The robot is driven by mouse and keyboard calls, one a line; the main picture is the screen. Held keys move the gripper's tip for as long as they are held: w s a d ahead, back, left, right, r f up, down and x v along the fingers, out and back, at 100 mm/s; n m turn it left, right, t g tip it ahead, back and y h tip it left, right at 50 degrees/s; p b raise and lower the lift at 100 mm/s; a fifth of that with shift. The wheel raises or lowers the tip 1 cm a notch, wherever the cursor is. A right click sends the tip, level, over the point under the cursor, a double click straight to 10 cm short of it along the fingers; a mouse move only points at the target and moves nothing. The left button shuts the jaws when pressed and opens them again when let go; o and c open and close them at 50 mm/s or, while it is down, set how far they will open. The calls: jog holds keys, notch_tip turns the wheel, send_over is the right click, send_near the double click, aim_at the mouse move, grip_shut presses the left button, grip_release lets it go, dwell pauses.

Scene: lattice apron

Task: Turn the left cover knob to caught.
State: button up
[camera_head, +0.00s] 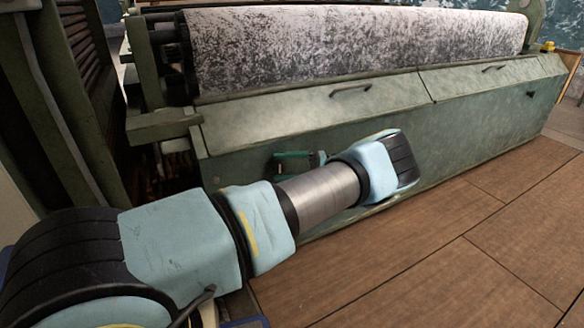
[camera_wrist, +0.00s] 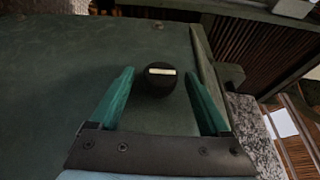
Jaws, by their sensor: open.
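The left cover knob (camera_wrist: 160,88) is a round black knob with a white bar on its face, on the machine's green front panel. In the wrist view the bar lies nearly level. My gripper (camera_wrist: 159,73) is open, with one teal finger on each side of the knob and a visible gap on both sides. I cannot tell how far the fingertips reach along the knob's depth. In the head view my gripper (camera_head: 297,157) is at the left part of the green front panel (camera_head: 240,168), and the knob cannot be made out there.
A green sloping cover (camera_head: 310,115) with handles runs along the machine below a large speckled roll (camera_head: 350,45). Another small dark knob (camera_head: 531,93) is at the far right. A post (camera_wrist: 207,60) stands right of the fingers. The wooden floor (camera_head: 430,255) in front is clear.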

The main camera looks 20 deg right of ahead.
jog(key=s+d+b, duration=0.2)
jog(key=d+b, duration=0.7)
jog(key=d, duration=0.1)
jog(key=shift+f+b, duration=0.25)
jog(key=shift+b, duration=0.15)
jog(key=shift+d+r, duration=0.15)
jog(key=shift+s, duration=0.1)
